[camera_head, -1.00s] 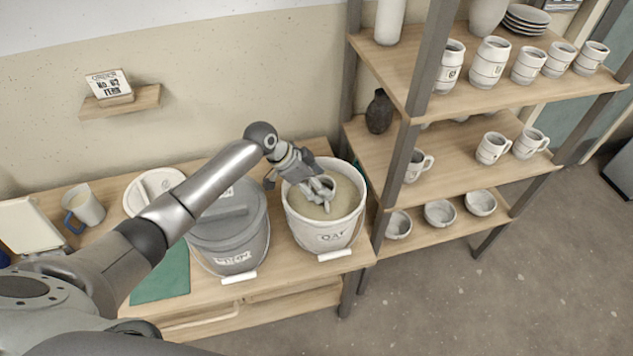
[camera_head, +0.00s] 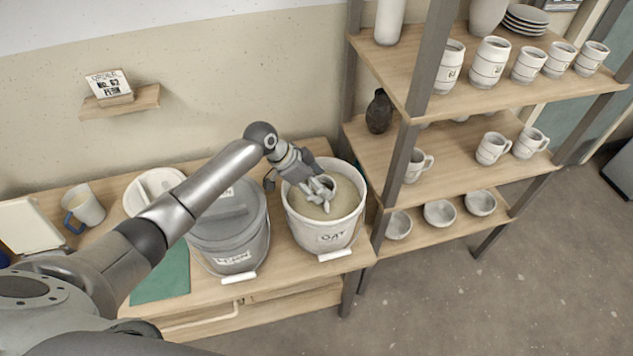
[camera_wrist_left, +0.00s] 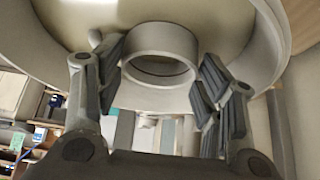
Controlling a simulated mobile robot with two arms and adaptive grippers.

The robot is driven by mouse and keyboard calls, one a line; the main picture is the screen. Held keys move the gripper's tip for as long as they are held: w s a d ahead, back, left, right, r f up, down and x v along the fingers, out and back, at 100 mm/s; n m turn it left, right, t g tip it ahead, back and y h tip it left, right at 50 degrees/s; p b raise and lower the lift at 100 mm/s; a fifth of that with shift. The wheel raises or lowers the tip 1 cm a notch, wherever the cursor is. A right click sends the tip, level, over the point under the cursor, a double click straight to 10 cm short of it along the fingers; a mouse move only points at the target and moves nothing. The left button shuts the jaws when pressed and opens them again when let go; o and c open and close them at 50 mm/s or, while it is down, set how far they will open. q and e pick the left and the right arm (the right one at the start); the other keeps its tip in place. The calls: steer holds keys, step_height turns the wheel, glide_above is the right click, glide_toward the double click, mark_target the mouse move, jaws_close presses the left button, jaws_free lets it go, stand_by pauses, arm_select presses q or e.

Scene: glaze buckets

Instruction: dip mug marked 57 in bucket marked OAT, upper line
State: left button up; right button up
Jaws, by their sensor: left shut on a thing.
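The white bucket marked OAT (camera_head: 331,237) stands at the right end of the bench, with pale beige glaze (camera_head: 308,208) inside. My left gripper (camera_head: 320,190) reaches down into its mouth and is shut on a pale mug (camera_wrist_left: 162,40). In the wrist view the round mug sits between both fingers, inside the bucket rim (camera_wrist_left: 265,70). The fingers and hand largely hide the mug in the head view. Its number does not show, and I cannot tell how deep it sits against the glaze or any line. My right gripper is not in view.
A white lid or basin (camera_head: 140,198), a blue-handled pitcher (camera_head: 90,208) and a green cloth (camera_head: 165,280) are further left. A shelf post (camera_head: 398,170) rises close on the right; the shelves hold mugs and bowls.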

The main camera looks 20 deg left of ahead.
arm_select(q)
steer(key=shift+r, duration=0.1)
step_height(320, 180, up, 8)
steer(key=p, duration=0.7)
steer(key=shift+r, duration=0.25)
stand_by(0.4)
stand_by(1.1)
step_height(320, 180, up, 8)
steer(key=p, duration=0.7)
steer(key=shift+f, duration=0.15)
